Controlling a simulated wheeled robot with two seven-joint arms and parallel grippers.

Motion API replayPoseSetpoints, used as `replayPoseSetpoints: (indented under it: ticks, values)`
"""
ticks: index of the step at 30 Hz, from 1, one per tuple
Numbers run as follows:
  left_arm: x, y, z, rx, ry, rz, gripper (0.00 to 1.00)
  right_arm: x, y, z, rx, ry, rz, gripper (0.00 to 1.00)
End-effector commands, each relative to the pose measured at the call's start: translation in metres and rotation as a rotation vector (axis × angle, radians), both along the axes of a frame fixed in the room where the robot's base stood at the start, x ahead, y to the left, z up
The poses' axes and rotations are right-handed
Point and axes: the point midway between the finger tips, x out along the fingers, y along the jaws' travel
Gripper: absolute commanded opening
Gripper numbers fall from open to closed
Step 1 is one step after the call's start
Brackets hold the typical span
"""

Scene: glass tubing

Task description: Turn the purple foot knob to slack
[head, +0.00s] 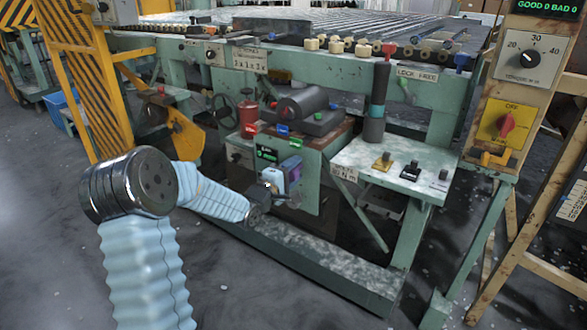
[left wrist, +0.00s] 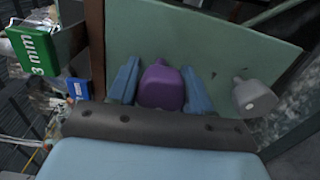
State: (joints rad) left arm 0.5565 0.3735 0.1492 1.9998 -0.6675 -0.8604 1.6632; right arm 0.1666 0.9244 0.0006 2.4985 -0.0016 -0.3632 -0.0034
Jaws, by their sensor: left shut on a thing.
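The purple foot knob (left wrist: 161,88) sits between the two blue fingers of my left gripper (left wrist: 160,78) in the left wrist view, in front of a green panel (left wrist: 215,45). The fingers are shut on its sides. In the head view my left gripper (head: 284,178) is at the front of the green machine cabinet (head: 318,165), and only a bit of purple shows there. The gripper hides most of the knob. My right gripper is not in view.
A grey knob (left wrist: 253,98) stands close to the right of my left gripper in the left wrist view. A green "3 mm" tag (left wrist: 38,50) and a blue tag (left wrist: 78,88) are at the left. A low beam (head: 300,255) runs below the cabinet; a side shelf (head: 385,160) is at its right.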

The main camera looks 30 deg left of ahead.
Motion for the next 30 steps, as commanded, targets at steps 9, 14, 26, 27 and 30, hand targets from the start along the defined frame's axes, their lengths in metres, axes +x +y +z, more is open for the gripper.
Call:
replayPoseSetpoints:
  ticks: [9, 14, 26, 27, 30]
  values:
    - [-0.001, 0.000, -0.001, -0.302, 0.029, 0.001, 0.19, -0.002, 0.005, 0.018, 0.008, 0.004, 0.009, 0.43]
    - [-0.001, -0.001, -0.001, -0.448, 0.040, 0.001, 0.19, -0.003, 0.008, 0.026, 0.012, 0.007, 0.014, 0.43]
    - [-0.001, -0.001, -0.003, -0.727, 0.062, 0.002, 0.19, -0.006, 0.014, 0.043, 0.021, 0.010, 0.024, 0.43]
    - [-0.001, -0.002, -0.003, -0.746, 0.064, 0.001, 0.19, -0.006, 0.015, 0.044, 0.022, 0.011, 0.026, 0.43]
    - [-0.001, -0.002, -0.004, -0.782, 0.066, 0.000, 0.19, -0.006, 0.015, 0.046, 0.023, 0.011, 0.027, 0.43]
